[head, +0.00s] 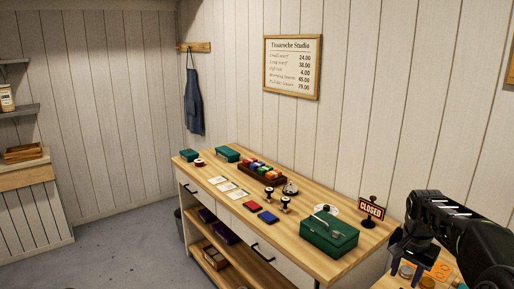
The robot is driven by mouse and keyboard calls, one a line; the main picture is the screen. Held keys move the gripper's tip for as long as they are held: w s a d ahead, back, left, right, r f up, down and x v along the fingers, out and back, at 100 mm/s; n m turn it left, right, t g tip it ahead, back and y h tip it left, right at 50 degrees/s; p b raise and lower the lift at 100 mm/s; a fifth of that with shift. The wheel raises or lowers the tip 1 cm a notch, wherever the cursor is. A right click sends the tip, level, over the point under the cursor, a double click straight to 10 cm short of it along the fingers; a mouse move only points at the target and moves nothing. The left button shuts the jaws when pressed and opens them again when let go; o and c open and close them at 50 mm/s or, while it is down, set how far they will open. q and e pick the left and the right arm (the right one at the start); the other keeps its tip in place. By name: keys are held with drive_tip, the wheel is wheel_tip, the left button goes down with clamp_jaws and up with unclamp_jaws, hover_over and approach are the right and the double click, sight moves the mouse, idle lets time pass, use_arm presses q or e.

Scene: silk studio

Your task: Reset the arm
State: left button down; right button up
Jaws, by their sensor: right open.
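My right arm comes in from the right edge, and its dark gripper (414,254) hangs open over the lower right corner of the view. Its jaws point down above a small wooden surface (388,284) with several small things on it, including an orange piece (440,270). I see nothing held between the jaws, though the fingertips are small and partly hard to make out. My left gripper is not in view.
A wooden counter (312,262) stands left of my gripper, with a green box (330,236), a CLOSED sign (371,209), stamps (285,202), a tray of coloured blocks (257,176) and cards (227,186). An apron (194,103) hangs behind. The grey floor (125,250) at left is clear.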

drive_tip(key=w+a+f+n+t+y, duration=0.1)
drive_tip(key=w+a+f+n+t, duration=0.3)
drive_tip(key=a+f, duration=0.55)
drive_tip(key=s+a+f+n+g+y+b, duration=0.15)
drive_tip(key=a+f, duration=0.25)
drive_tip(key=f, duration=0.4)
drive_tip(key=s+a+f+n+b, duration=0.1)
drive_tip(key=s+a+f+b, duration=0.2)
drive_tip(key=f, duration=0.5)
use_arm(q)
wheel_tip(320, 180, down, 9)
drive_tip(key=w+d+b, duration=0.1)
drive_tip(key=b, duration=0.4)
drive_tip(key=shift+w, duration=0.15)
use_arm(e)
drive_tip(key=s+a+f+g+y, duration=0.1)
drive_tip(key=s+a+f, duration=0.5)
drive_tip(key=s, duration=0.3)
drive_tip(key=s+a+f+n+g+y, duration=0.1)
drive_tip(key=s+a+f, duration=0.5)
drive_tip(key=s, duration=0.4)
drive_tip(key=s+a+f+g+y, duration=0.1)
drive_tip(key=s+a+f+g, duration=0.1)
drive_tip(key=s+a+f, duration=0.4)
drive_tip(key=s+f, duration=0.1)
drive_tip(key=s, duration=0.3)
drive_tip(key=shift+s+f+n, duration=0.15)
drive_tip(key=shift+f+n, duration=0.2)
